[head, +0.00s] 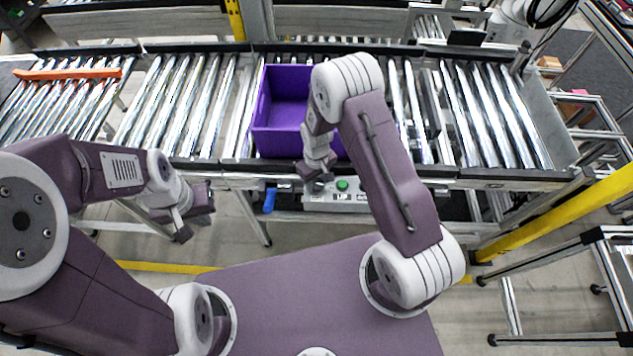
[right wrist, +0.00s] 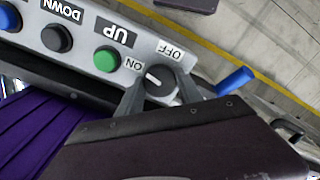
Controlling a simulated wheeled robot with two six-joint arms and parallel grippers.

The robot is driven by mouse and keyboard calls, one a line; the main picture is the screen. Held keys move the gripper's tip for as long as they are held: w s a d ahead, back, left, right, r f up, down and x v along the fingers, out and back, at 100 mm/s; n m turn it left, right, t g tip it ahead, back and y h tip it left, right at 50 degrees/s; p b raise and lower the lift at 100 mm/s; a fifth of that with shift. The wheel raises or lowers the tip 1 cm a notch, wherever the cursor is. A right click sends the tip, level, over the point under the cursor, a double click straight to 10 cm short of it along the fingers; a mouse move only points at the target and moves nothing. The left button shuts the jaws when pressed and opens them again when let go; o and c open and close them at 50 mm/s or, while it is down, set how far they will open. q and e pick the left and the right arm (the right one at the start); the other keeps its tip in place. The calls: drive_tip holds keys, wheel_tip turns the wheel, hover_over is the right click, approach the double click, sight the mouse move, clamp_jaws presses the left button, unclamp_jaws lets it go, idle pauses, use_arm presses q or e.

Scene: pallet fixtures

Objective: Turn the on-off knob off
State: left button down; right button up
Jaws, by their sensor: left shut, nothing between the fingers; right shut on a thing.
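The on-off knob (right wrist: 157,82) is black with a white pointer line, on the grey control panel (right wrist: 85,22) in the right wrist view. The pointer leans towards the ON label (right wrist: 133,65); the OFF label (right wrist: 171,52) is on its other side. My right gripper (right wrist: 158,92) is shut on the knob, one finger on each side. In the head view, my right gripper (head: 316,178) is at the left part of the panel (head: 335,201) and hides the knob. My left gripper (head: 190,225) is shut and empty, left of the panel and away from it.
Beside the knob are a green UP button (right wrist: 105,59) and a black DOWN button (right wrist: 57,38). A blue handle (right wrist: 236,81) sticks out near the panel's end. A purple crate (head: 276,142) stands on the roller conveyor (head: 190,100) behind the panel.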

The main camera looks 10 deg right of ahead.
drive_tip(key=m+b, duration=0.1)
drive_tip(key=m, duration=0.3)
drive_tip(key=shift+w+m, duration=0.1)
drive_tip(key=shift+m, duration=0.2)
drive_tip(key=m, duration=0.3)
drive_tip(key=shift+m+b, duration=0.4)
drive_tip(key=m, duration=0.3)
drive_tip(key=shift+r+m+b, duration=0.1)
drive_tip(key=shift+m+b, duration=0.35)
drive_tip(key=shift+m, duration=1.55)
drive_tip(key=o, duration=1.4)
drive_tip(key=shift+c, duration=0.2)
